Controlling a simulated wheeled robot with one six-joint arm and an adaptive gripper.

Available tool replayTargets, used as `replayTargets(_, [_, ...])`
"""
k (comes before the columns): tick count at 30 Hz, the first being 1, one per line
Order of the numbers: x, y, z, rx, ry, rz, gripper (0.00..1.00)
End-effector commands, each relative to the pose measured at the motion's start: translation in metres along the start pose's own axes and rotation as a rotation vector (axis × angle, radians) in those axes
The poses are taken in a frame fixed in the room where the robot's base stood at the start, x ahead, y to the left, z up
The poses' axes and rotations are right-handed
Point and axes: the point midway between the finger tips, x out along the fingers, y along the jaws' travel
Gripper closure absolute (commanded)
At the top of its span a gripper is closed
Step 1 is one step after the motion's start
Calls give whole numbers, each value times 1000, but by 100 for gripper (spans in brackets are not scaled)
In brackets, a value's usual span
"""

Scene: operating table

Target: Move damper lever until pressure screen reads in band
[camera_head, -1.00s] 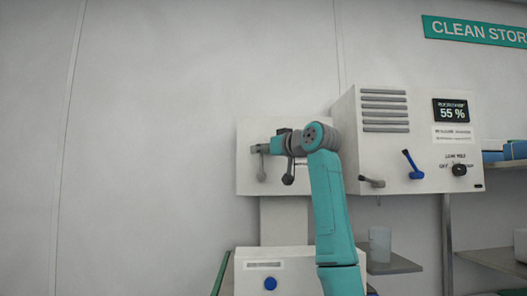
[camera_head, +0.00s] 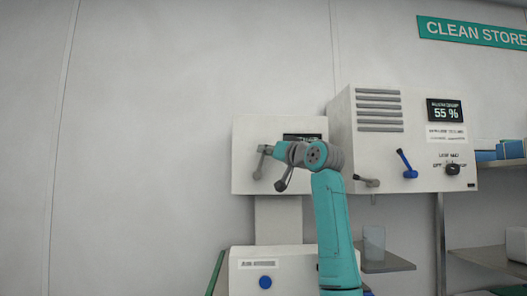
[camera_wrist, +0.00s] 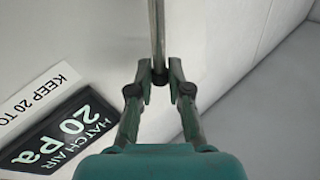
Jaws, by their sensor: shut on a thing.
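The damper lever is a thin grey rod, seen in the wrist view (camera_wrist: 158,35) running up between my fingertips. My gripper (camera_wrist: 160,84) is shut on it. In the head view the lever (camera_head: 260,163) hangs on the front of a white panel, its lower end tilted a little to the left, with my gripper (camera_head: 265,149) at its upper part. The pressure screen (camera_wrist: 60,132) is black and reads "HATCH AIR 20 Pa". A label (camera_wrist: 38,92) above it starts "KEEP 20 TO"; the rest is cut off. In the head view my wrist partly covers the screen.
To the right a white cabinet (camera_head: 385,170) carries a 55 % screen (camera_head: 444,111), a blue lever (camera_head: 406,163), a grey lever (camera_head: 367,181) and a black knob (camera_head: 453,169). A clear beaker (camera_head: 374,242) stands on a shelf below. The wall left of the panel is bare.

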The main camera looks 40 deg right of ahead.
Motion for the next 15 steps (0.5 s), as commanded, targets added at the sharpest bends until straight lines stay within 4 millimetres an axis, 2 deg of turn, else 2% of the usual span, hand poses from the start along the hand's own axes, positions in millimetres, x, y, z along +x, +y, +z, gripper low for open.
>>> replayTargets(6, [0,0,1,0,-2,0,100])
replayTargets(7, [0,0,1,0,-3,0,78])
replayTargets(9, [0,0,1,0,-2,1,60])
replayTargets(10, [0,0,1,0,-2,0,57])
replayTargets(15, [0,0,0,-1,-2,0,57])
